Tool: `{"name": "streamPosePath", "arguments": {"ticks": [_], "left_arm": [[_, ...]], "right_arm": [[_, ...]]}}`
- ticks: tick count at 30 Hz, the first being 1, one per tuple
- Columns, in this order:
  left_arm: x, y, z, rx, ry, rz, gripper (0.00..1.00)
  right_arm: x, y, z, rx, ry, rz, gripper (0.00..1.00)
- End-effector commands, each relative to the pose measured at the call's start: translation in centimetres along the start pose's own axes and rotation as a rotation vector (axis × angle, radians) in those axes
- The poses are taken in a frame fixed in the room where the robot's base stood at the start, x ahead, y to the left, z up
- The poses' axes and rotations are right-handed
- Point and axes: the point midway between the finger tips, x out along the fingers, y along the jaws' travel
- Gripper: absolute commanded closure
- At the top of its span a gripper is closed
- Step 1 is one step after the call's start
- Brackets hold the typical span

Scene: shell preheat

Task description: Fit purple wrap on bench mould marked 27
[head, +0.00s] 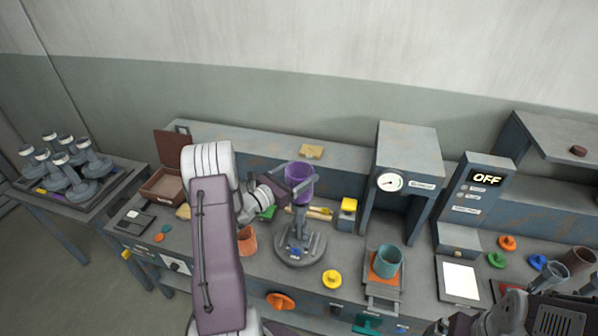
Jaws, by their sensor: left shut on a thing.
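The purple wrap (299,191) is an upright open cup shape near the middle of the bench. My left gripper (299,177) is shut on it near its rim. A grey mould stand (301,251) with a round base and a thin post stands directly below the wrap. The wrap overlaps the top of the post, and I cannot tell whether it sits around the mould or is held just above it. A small blue mark shows on the base, but no number can be read. Part of my right arm shows at the bottom right; its fingers cannot be made out.
Several grey stands with white tops fill a tray (35,190) on the left side table. A teal cup (387,262) stands before the gauge press (408,160). A yellow knobbed disc (332,279), an orange cup (247,240) and an open brown box (163,187) lie around.

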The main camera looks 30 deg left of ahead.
Motion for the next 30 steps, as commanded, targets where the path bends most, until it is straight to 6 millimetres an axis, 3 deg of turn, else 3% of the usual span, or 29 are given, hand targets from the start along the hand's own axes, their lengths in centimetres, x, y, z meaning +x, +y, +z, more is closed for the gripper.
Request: {"name": "streamPosePath", "arguments": {"ticks": [30], "left_arm": [[0.0,0.0,-10.6,0.001,0.0,0.0,0.63]], "right_arm": [[9.2,0.2,0.9,0.0,0.0,0.0,0.01]]}}
